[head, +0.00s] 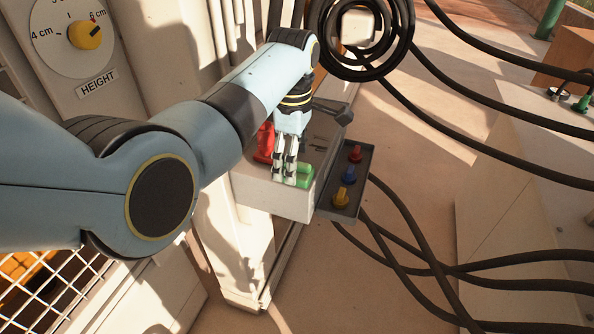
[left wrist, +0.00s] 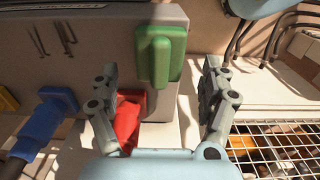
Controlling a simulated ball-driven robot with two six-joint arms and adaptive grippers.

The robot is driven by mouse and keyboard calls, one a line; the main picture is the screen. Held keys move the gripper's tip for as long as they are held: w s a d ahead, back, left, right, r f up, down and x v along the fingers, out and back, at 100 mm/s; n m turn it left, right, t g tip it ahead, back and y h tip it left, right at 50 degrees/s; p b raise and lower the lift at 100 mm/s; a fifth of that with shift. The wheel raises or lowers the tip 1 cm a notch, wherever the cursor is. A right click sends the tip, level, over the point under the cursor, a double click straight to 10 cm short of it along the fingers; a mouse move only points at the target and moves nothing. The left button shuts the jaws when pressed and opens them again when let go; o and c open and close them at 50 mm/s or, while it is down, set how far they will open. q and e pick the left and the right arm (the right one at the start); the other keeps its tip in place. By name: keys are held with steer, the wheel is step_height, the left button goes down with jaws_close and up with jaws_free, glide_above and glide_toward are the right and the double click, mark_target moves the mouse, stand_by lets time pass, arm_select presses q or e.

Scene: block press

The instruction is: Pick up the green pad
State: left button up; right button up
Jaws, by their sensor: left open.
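The green pad (head: 303,176) lies on the light box, at the end near the dark knob panel. In the left wrist view the green pad (left wrist: 155,58) is a raised block on a wider green plate. My left gripper (head: 284,171) reaches down from above and hides part of the pad in the head view. In the left wrist view the fingers of my left gripper (left wrist: 161,82) are spread wide, one to each side of the pad's line, with nothing between them gripped. My right gripper is not in view.
A red piece (head: 264,142) stands beside the gripper. A dark panel (head: 324,207) carries red, blue and yellow knobs. Black cables (head: 405,215) run across the floor to the right. A wire mesh (left wrist: 275,145) shows at lower right in the left wrist view.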

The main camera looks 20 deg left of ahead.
arm_select(q)
step_height(320, 180, down, 2)
steer(key=shift+f, duration=0.1)
steer(key=shift+c, duration=0.2)
steer(key=c, duration=1.2)
step_height(320, 180, up, 10)
steer(key=shift+r, duration=0.1)
